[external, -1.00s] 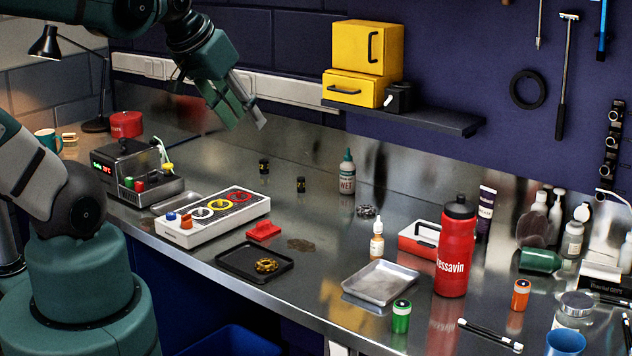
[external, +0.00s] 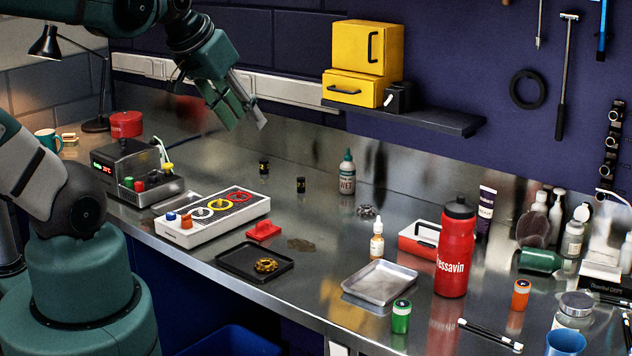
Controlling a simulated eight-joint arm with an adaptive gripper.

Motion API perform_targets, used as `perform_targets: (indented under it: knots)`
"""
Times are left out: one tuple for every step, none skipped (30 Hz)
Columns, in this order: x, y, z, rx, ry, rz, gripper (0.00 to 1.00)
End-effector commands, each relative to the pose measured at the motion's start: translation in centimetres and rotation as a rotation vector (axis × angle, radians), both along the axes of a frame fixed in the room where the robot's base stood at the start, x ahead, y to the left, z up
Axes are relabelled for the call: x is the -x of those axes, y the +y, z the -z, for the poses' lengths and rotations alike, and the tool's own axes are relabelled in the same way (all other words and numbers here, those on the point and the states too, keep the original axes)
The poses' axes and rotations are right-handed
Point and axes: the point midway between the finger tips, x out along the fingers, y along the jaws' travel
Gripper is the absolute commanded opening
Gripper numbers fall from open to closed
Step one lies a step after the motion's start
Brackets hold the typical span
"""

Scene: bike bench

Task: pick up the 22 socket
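Two small black cylinders with yellowish markings stand upright on the steel bench in the external view. One black cylinder (external: 264,166) is farther back and left, and the other black cylinder (external: 300,185) is a little nearer and right. They look like sockets, but their markings are too small to read, so I cannot tell which is the 22. My gripper (external: 248,122) is high above the back of the bench, up and left of both cylinders, pointing down. Its fingers look apart, with nothing between them.
A white panel with coloured rings (external: 212,213), a red block (external: 264,230) and a black tray (external: 232,262) lie in front of the cylinders. A WET bottle (external: 346,178) stands to their right. A shelf (external: 440,120) juts from the wall. The bench around the cylinders is clear.

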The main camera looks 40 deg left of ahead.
Motion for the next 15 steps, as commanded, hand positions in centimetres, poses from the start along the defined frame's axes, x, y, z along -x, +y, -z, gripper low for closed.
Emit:
perform_targets:
  knots:
    - [0.0, 0.0, 0.0, 0.000, 0.000, 0.000, 0.35]
    - [0.0, 0.0, 0.0, 0.000, 0.000, 0.000, 0.35]
    - [0.0, 0.0, 0.0, 0.000, 0.000, 0.000, 0.35]
    - [0.0, 0.0, 0.0, 0.000, 0.000, 0.000, 0.35]
    - [0.0, 0.0, 0.0, 0.000, 0.000, 0.000, 0.35]
    - [0.0, 0.0, 0.0, 0.001, 0.000, -0.001, 0.35]
    - [-0.1, 0.0, 0.0, 0.000, 0.001, -0.002, 0.35]
    - [-0.1, 0.1, -0.1, 0.002, 0.001, -0.004, 0.35]
    - [-0.2, 0.1, -0.1, 0.004, 0.003, -0.007, 0.35]
    - [-0.3, 0.1, -0.2, 0.005, 0.004, -0.011, 0.35]
    - [-0.4, 0.2, -0.2, 0.007, 0.006, -0.015, 0.35]
    - [-0.6, 0.3, -0.4, 0.011, 0.008, -0.022, 0.35]
    - [-0.8, 0.3, -0.5, 0.013, 0.010, -0.027, 0.35]
    - [-1.1, 0.4, -0.6, 0.017, 0.013, -0.034, 0.35]
    - [-1.4, 0.6, -0.8, 0.023, 0.017, -0.046, 0.35]
